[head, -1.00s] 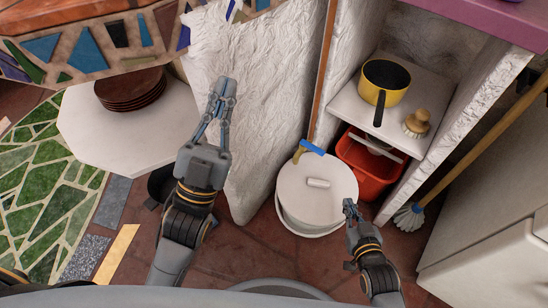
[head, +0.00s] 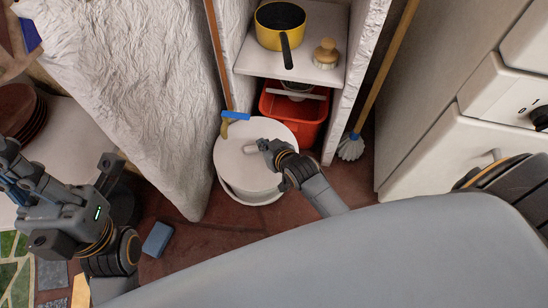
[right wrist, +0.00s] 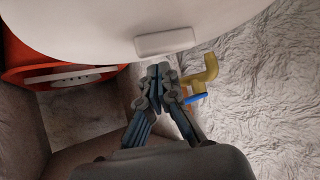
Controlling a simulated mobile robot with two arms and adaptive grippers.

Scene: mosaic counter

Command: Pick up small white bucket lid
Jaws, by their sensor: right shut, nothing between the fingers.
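The small white bucket lid (head: 238,165) lies on the white bucket (head: 262,198) on the floor, with a raised bar handle (head: 254,147) in its middle. My right gripper (head: 266,146) is over the lid at the handle's right end, its fingers shut and empty. In the right wrist view the lid (right wrist: 90,22) spans the top, and its handle (right wrist: 165,42) is just beyond my closed fingertips (right wrist: 160,70). I cannot tell whether they touch it. My left gripper (head: 60,158) is at the left edge, fingers spread, away from the lid.
A red bin (head: 306,120) stands behind the bucket, under a shelf with a yellow pan (head: 278,22) and a brush (head: 326,52). A blue-headed stick (head: 236,116) leans behind the lid. A mop (head: 351,147) and white cabinet (head: 425,150) are right. A blue block (head: 157,240) lies on the floor.

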